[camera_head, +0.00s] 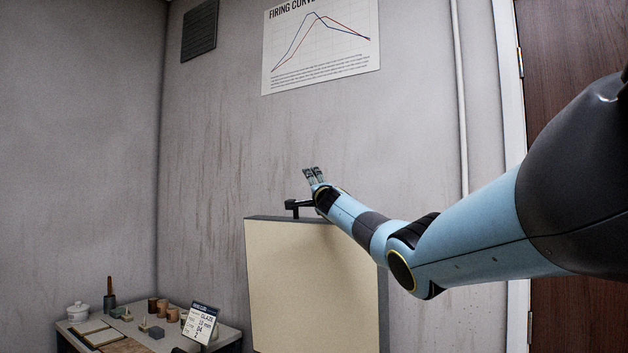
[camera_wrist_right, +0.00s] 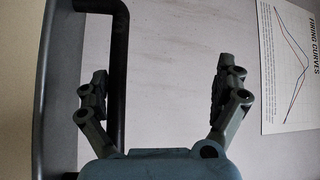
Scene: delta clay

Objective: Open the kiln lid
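The kiln lid (camera_head: 312,285) stands about upright in the head view, its cream inner face toward me and a grey rim on top. Its black handle (camera_head: 292,205) sticks out at the top edge. My right gripper (camera_head: 311,174) is just above the lid's top edge, beside the handle. In the right wrist view its fingers (camera_wrist_right: 165,90) are spread open, and the handle bar (camera_wrist_right: 118,75) shows between them, close to the left finger. I cannot tell whether they touch. The kiln body is not visible. My left gripper is out of view.
A table (camera_head: 232,333) at the lower left holds a white lidded pot (camera_head: 78,312), brown cups and a glaze card (camera_head: 200,322). A wall with a firing-curve poster (camera_head: 320,45) stands behind the lid. A brown door (camera_head: 565,80) is at the right.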

